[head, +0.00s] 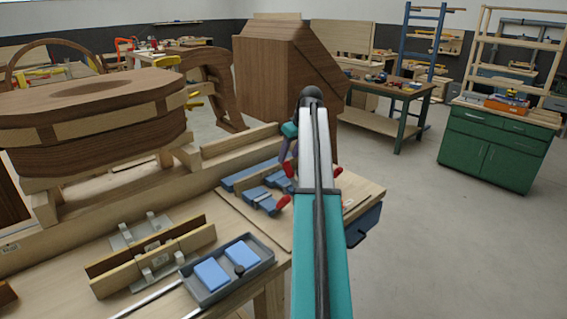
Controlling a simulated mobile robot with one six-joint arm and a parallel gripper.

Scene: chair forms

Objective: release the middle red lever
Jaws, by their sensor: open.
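Blue clamps with red levers sit on the workbench top near its right end. The nearest clamp (260,200) has a red lever (283,203) at its right end. Behind it, a second red part (289,170), seemingly the middle red lever, stands up just left of my arm. My gripper (290,152) hangs above the second red part, mostly hidden by my arm. It is open; I cannot tell whether it touches the lever.
A grey tray (228,284) with blue blocks and a wooden jig (150,262) lie on the near bench. A round-ended wooden form (90,115) stands at left, a large brown panel form (268,85) behind. A green cabinet (495,150) stands right, beyond open floor.

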